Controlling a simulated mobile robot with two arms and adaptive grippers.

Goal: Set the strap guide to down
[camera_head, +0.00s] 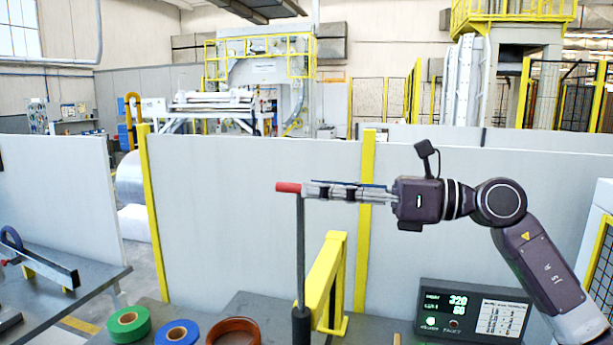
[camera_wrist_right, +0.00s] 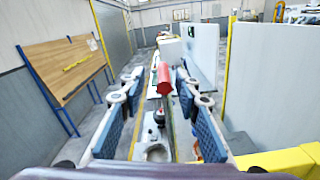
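A lever with a red grip (camera_head: 288,187) on a tall dark post (camera_head: 300,250) stands in the middle of the head view. I take it to be the strap guide's handle; no label shows. The grip is at the top, the post upright. My right gripper (camera_head: 312,190) comes in level from the right, its fingertips close to the grip and post top. In the right wrist view its two padded fingers (camera_wrist_right: 157,95) are apart, with the red grip (camera_wrist_right: 164,80) ahead between the tips. I cannot tell whether they touch. My left gripper is not in view.
A yellow bracket (camera_head: 325,270) stands just right of the post. Green (camera_head: 128,322) and blue (camera_head: 176,333) tape rolls and a brown ring (camera_head: 233,331) lie at the lower left. A display panel (camera_head: 472,311) stands at lower right. Grey partitions (camera_head: 215,200) stand behind.

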